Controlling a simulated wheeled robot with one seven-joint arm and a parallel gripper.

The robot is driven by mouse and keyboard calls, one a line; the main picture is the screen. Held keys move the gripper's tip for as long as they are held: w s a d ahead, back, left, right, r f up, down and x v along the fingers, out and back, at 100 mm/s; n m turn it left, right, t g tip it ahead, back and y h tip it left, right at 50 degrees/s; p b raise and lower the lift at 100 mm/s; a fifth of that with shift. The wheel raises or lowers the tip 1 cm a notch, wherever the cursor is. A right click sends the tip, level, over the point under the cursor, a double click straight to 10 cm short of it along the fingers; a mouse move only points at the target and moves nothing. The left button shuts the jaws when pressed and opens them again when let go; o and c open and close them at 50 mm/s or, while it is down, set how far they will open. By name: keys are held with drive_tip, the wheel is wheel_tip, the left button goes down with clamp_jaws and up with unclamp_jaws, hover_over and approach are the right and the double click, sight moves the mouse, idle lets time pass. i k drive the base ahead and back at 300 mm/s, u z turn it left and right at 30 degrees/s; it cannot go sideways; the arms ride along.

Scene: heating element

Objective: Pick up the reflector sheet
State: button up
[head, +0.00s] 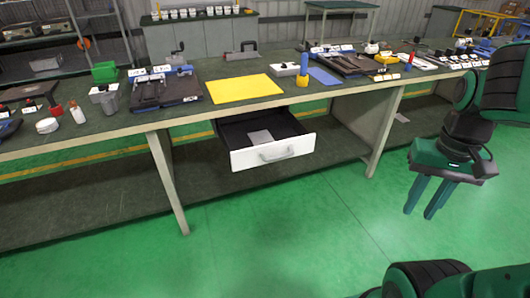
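A small flat light-grey sheet (261,137), which looks like the reflector sheet, lies inside an open drawer (273,155) under the workbench. The drawer is pulled out and has a white front with a handle. Its front wall may hide part of the sheet's near side. My gripper (419,213) hangs over the green floor at the right, well apart from the drawer. Its two fingers point down with a gap between them, and nothing is held there.
The workbench (200,113) spans the view above the drawer, with a yellow sheet (244,88), a blue sheet (324,76) and several tools on top. Bench legs stand left (167,180) and right (384,130) of the drawer. The floor in front is clear.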

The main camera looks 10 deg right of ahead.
sight(263, 137)
drive_tip(key=z, duration=0.3)
drive_tip(key=i, duration=1.25)
drive_tip(key=u, duration=0.05)
